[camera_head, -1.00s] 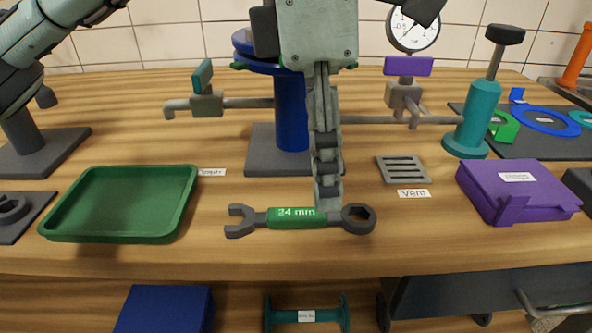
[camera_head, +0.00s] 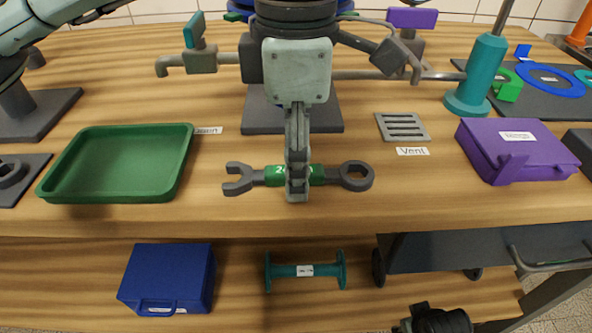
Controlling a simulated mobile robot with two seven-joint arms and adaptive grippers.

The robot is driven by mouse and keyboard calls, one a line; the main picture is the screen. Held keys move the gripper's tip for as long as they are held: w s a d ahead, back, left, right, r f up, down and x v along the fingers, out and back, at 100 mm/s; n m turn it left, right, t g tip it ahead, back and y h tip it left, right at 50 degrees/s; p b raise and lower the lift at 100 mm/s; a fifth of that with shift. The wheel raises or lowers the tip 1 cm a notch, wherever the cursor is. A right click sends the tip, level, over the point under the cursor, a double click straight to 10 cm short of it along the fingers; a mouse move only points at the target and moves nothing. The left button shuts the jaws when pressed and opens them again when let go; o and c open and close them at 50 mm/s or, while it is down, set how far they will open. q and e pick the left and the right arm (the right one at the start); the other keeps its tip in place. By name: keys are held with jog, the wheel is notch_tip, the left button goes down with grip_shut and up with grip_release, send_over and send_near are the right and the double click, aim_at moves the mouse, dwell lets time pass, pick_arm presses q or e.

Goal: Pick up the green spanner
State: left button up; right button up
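The green spanner has a green handle (camera_head: 274,176) and dark grey ends, an open jaw at left and a ring at right. It lies flat across the front of the wooden table in the head view. My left gripper (camera_head: 297,190) points down over the handle's middle. Its near finger hides part of the handle and the "24 mm" marking, and its tip reaches just in front of the handle. The fingers line up with my view, so the far finger and the gap are hidden. I cannot tell whether they grip the handle.
A green tray (camera_head: 117,197) lies left of the spanner. A grey vent plate (camera_head: 402,127) and a purple box (camera_head: 516,151) lie to the right. The table's front edge (camera_head: 330,228) is close to the spanner.

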pick_arm(q)
grip_shut()
jog(key=shift+r, duration=0.1)
dwell(0.3)
